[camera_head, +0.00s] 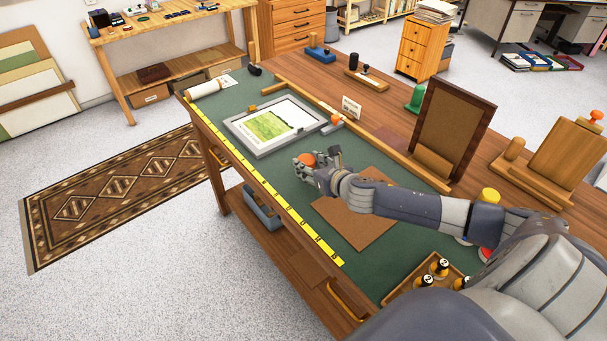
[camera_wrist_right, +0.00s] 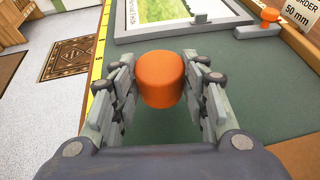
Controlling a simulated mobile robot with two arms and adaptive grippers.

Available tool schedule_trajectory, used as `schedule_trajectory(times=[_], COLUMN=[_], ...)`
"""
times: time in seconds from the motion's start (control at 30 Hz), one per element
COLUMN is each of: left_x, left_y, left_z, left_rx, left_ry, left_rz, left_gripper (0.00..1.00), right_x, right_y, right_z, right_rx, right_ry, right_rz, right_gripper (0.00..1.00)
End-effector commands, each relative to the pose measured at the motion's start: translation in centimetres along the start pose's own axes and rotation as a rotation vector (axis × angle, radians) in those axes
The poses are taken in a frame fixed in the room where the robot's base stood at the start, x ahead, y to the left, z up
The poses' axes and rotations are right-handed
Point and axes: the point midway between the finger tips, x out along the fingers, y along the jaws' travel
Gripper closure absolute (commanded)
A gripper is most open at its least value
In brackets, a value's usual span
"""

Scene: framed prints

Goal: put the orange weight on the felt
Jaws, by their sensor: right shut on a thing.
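The orange weight (camera_wrist_right: 161,78) is a rounded cylinder between the fingers of my right gripper (camera_wrist_right: 160,88). In the head view the right gripper (camera_head: 308,168) is over the green felt (camera_head: 285,179), in front of the framed print, with the orange weight (camera_head: 307,159) at its fingertips. The gripper is shut on the weight. The felt (camera_wrist_right: 262,95) shows around and below the weight in the wrist view; I cannot tell whether the weight touches it. My left gripper is not in view.
A framed green print (camera_head: 275,126) lies just beyond the gripper. A brown board (camera_head: 352,228) lies under my right arm. A yellow ruler (camera_head: 270,191) runs along the table edge. A small orange-knobbed tool (camera_head: 334,122) stands by the frame. A bottle tray (camera_head: 401,286) is near the front.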

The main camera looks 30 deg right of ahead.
Motion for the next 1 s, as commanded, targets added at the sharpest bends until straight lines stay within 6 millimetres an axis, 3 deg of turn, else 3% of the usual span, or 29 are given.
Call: schedule_trajectory(times=[0.1, 0.27, 0.5, 0.9, 0.93, 1.0], left_x=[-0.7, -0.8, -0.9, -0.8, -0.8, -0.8], left_y=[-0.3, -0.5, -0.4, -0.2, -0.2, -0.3], left_z=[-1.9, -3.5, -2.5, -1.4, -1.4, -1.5], left_rx=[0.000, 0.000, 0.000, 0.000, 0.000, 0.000], left_ry=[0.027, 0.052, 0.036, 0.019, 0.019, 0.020], left_rz=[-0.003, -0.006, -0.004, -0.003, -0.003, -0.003], left_gripper=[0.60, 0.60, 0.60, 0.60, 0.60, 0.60], right_x=[-0.4, -0.5, 0.6, 0.9, 0.8, 0.8], right_y=[1.8, 2.6, 2.6, 2.6, 2.6, 2.6], right_z=[0.1, -0.3, -3.0, -3.6, -3.9, -3.8], right_rx=[0.001, -0.001, 0.000, -0.003, -0.003, -0.002], right_ry=[-0.005, -0.005, -0.003, -0.005, 0.000, 0.000], right_rz=[0.002, -0.001, -0.002, 0.000, -0.001, -0.001], right_gripper=[1.00, 1.00, 1.00, 1.00, 0.54, 0.39])
